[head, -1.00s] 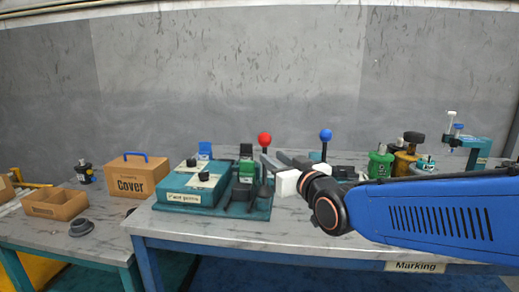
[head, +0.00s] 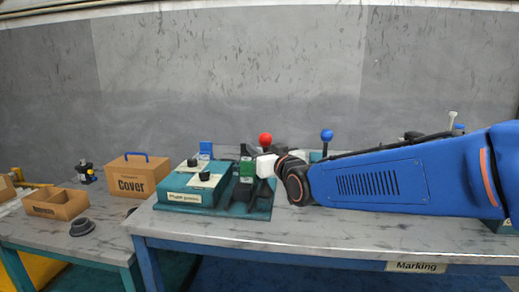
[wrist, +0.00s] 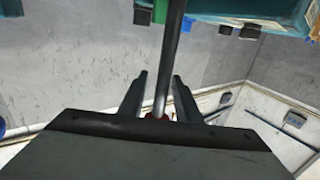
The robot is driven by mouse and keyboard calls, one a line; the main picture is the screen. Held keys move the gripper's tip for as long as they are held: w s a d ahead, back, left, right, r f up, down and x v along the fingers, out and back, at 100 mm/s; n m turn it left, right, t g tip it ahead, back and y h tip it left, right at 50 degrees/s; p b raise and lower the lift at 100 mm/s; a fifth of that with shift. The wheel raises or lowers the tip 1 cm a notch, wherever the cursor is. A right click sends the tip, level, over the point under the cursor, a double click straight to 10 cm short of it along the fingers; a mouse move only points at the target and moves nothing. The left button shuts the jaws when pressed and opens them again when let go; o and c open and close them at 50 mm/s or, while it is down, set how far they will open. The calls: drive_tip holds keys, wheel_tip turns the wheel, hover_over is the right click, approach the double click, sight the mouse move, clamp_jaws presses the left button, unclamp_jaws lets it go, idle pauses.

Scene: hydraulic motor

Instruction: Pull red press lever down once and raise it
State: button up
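The red press lever shows its red ball knob (head: 265,139) upright at the back right of the teal press (head: 235,208). My gripper (head: 255,152) is beside the lever just below the knob, and it hides most of the rod. In the wrist view the grey lever rod (wrist: 170,55) runs between the two fingers of my gripper (wrist: 160,76), which stand apart with gaps. The red knob (wrist: 155,117) is low between the fingers, mostly hidden by the gripper body. I cannot tell whether a finger touches the rod.
A blue-knobbed lever (head: 327,136) stands behind my arm. A teal labelled box (head: 190,190) is on the press's left. A Cover box (head: 134,178) and an open cardboard tray (head: 57,205) are on the left table. The workbench front (head: 300,232) is clear.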

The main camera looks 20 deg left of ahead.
clamp_jaws()
drive_tip(key=shift+s, duration=0.1)
drive_tip(key=s+d+n+t+y, duration=0.1)
drive_tip(key=s+n+t+y, duration=0.1)
drive_tip(key=s+n+y, duration=0.3)
drive_tip(key=shift+s+d+f+n+y, duration=0.3)
drive_tip(key=shift+s+d+y, duration=0.1)
drive_tip(key=shift+s, duration=0.85)
unclamp_jaws()
